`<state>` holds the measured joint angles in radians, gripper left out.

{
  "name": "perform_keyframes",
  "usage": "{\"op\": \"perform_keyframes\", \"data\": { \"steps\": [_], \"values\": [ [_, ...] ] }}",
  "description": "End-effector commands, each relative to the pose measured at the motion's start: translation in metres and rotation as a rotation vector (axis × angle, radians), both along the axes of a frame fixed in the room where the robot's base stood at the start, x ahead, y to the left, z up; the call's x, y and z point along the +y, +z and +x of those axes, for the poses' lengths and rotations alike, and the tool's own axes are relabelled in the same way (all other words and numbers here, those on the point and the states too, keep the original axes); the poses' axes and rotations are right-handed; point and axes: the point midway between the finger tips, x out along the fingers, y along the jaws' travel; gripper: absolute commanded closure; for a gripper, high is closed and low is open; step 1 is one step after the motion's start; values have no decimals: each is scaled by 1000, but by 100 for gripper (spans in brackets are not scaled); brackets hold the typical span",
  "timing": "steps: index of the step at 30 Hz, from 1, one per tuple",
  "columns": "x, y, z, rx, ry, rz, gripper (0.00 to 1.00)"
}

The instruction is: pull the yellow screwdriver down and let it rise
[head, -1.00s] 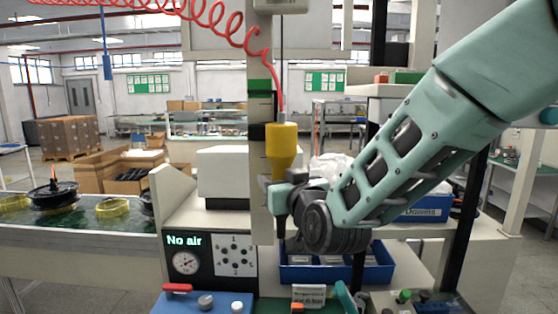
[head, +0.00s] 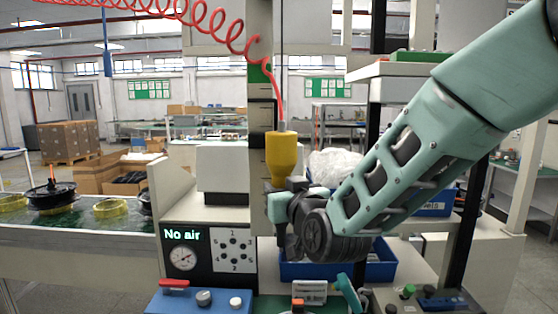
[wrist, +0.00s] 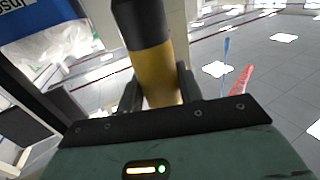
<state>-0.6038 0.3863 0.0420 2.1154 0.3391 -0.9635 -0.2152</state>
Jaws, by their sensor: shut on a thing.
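The yellow screwdriver (head: 281,155) hangs upright from a red coiled hose (head: 265,58) in the head view, in front of the machine's column. My gripper (head: 284,200) is at its lower part, just under the wide yellow body. In the wrist view the screwdriver (wrist: 155,72) stands between my two fingers (wrist: 158,92), which are shut on it; its black end points toward the top of the picture. The exact contact of the fingers is partly hidden by my wrist in the head view.
Below are a "No air" panel with a gauge (head: 183,250), a blue bin (head: 370,268) and a blue box with knobs (head: 200,300). A conveyor with hub parts (head: 50,195) runs at left. A white shelf (head: 400,69) stands at right.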

Motion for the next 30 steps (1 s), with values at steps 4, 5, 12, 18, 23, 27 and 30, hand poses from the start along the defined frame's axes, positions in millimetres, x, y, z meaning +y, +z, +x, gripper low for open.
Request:
{"op": "perform_keyframes", "data": {
  "steps": [4, 5, 12, 18, 23, 27, 30],
  "values": [
    [0, -32, 0, 1, -1, 0, 84],
    [0, -37, 0, 1, -1, 0, 84],
    [0, -74, 0, 2, -1, -1, 84],
    [0, -104, 0, 2, -1, -1, 84],
    [0, -128, 0, 2, -1, -1, 84],
    [-1, -150, 0, 3, -1, -1, 84],
    [0, -141, 0, 2, -1, -1, 42]
  ]
}}
